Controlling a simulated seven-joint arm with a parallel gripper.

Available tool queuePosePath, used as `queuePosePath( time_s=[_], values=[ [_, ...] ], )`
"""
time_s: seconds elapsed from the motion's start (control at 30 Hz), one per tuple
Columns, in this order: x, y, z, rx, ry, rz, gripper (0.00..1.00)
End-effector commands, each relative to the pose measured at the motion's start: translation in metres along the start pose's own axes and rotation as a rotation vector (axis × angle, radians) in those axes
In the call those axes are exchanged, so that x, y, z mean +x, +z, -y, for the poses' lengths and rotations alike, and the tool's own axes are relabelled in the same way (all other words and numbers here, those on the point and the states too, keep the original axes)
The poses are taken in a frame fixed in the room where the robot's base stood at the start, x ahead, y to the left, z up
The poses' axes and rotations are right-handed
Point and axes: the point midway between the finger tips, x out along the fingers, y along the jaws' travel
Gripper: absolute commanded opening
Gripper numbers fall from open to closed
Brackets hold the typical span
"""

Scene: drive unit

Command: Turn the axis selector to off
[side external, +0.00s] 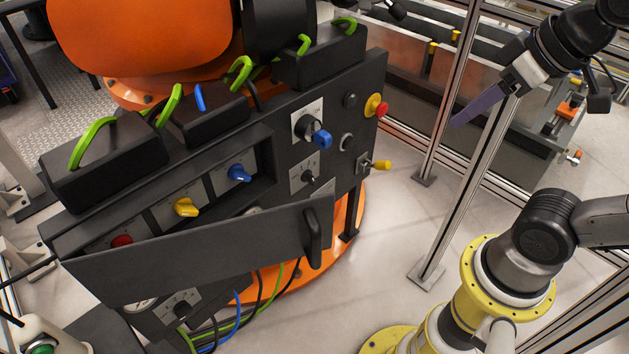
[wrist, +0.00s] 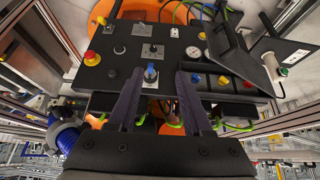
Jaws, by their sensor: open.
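The black control panel (side external: 345,120) carries several selectors, and I cannot read which is labelled axis selector. A large blue-handled rotary selector (side external: 322,138) sits on a pale plate; it also shows in the wrist view (wrist: 150,73). A smaller black knob (side external: 309,177) sits on a plate below it, also in the wrist view (wrist: 152,50). My gripper (side external: 457,121) is open and empty, apart from the panel, to its right in the side view. In the wrist view its fingers (wrist: 159,73) appear on either side of the blue handle, with no contact visible.
An open hinged door (side external: 200,250) with a handle juts out below the recess, which holds blue (side external: 239,173), yellow (side external: 186,207) and red (side external: 122,240) controls. A red-yellow emergency stop (side external: 376,106) and yellow lever (side external: 380,165) protrude at the right. A metal post (side external: 480,165) stands near my arm.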

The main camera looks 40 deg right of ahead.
Motion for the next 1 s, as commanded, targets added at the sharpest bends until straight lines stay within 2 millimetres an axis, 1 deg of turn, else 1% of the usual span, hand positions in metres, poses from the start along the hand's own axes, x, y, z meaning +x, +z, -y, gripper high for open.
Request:
queuePosePath(
  time_s=[0.03, 0.27, 0.47, 0.7, 0.9, 1.0],
  values=[
    [0.006, -0.005, -0.001, -0.003, 0.005, -0.012, 0.5],
    [0.028, -0.037, -0.008, -0.026, 0.031, -0.119, 0.5],
    [0.053, -0.074, -0.017, -0.063, 0.063, -0.255, 0.5],
    [0.087, -0.129, -0.028, -0.145, 0.115, -0.497, 0.5],
    [0.105, -0.162, -0.031, -0.219, 0.149, -0.709, 0.5],
    [0.11, -0.172, -0.03, -0.253, 0.161, -0.816, 0.5]
  ],
)
